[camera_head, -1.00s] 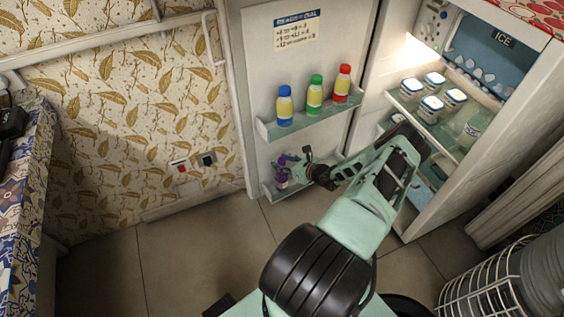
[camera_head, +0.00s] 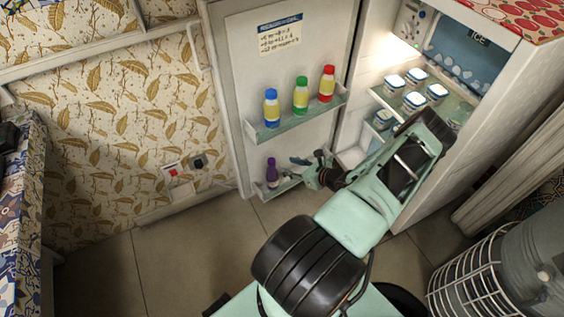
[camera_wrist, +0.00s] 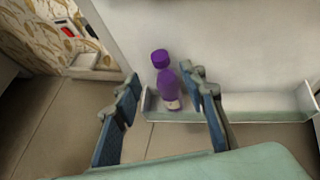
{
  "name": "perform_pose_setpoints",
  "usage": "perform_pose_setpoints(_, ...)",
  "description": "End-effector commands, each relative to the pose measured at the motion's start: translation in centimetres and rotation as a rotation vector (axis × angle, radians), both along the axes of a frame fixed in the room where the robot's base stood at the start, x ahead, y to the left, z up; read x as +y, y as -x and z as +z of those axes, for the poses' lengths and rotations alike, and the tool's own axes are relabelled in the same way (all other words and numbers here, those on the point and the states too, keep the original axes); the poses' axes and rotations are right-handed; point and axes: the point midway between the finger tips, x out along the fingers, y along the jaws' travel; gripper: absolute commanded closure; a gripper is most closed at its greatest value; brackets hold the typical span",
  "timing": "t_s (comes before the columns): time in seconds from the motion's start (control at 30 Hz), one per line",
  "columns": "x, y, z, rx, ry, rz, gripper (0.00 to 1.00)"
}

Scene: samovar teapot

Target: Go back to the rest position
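My gripper (camera_head: 303,168) reaches toward the lower part of the open fridge door (camera_head: 228,100). In the wrist view my gripper (camera_wrist: 163,112) has its two fingers spread wide with nothing held between them. A purple bottle (camera_head: 271,172) stands upright on the lower door shelf (camera_head: 284,186), just left of the fingers. In the wrist view the purple bottle (camera_wrist: 168,88) appears ahead, beyond the fingertips and apart from them.
Blue (camera_head: 271,108), green (camera_head: 300,96) and red (camera_head: 327,84) capped bottles stand on the upper door shelf (camera_head: 300,122). Several white jars (camera_head: 414,99) sit inside the fridge at right. A wire basket (camera_head: 478,275) stands front right. Bare tiled floor (camera_head: 180,255) lies front left.

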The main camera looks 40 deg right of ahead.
Motion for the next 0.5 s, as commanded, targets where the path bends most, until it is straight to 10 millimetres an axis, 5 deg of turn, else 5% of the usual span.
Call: perform_pose_setpoints(0.5,-0.06,0.76,0.38,0.000,0.000,0.001,0.61)
